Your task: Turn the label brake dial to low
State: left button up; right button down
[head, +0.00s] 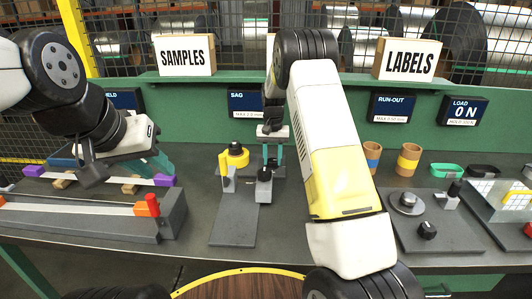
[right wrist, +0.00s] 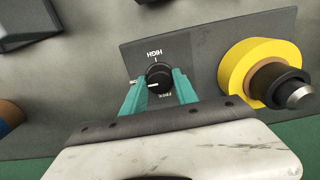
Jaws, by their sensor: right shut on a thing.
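In the right wrist view the brake dial (right wrist: 158,78) is a round black knob on a grey plate (right wrist: 200,55). "HIGH" is printed above it and upside-down letters, partly hidden, lie below it. Its white pointer line points left, towards a small light mark mostly covered by a finger. My right gripper (right wrist: 160,90) has its teal fingers on both sides of the knob, shut on it. In the head view the right gripper (head: 273,156) is beside the yellow roll (head: 233,156). My left gripper (head: 160,163) hangs over the strips at left; its finger gap is unclear.
A grey post with a black top (head: 264,187) stands close in front of the right gripper. Two cardboard cores (head: 408,160) and another plate with a black knob (head: 428,230) are to the right. A long grey fixture (head: 90,218) lies at left.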

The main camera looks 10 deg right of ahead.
aim_at(272, 160)
jog(key=shift+w+r, duration=0.1)
jog(key=c, duration=0.9)
grip_release()
jog(key=shift+c, duration=0.2)
notch_tip(272, 160, up, 7)
jog(key=shift+f, duration=0.1)
jog(key=shift+r, duration=0.5)
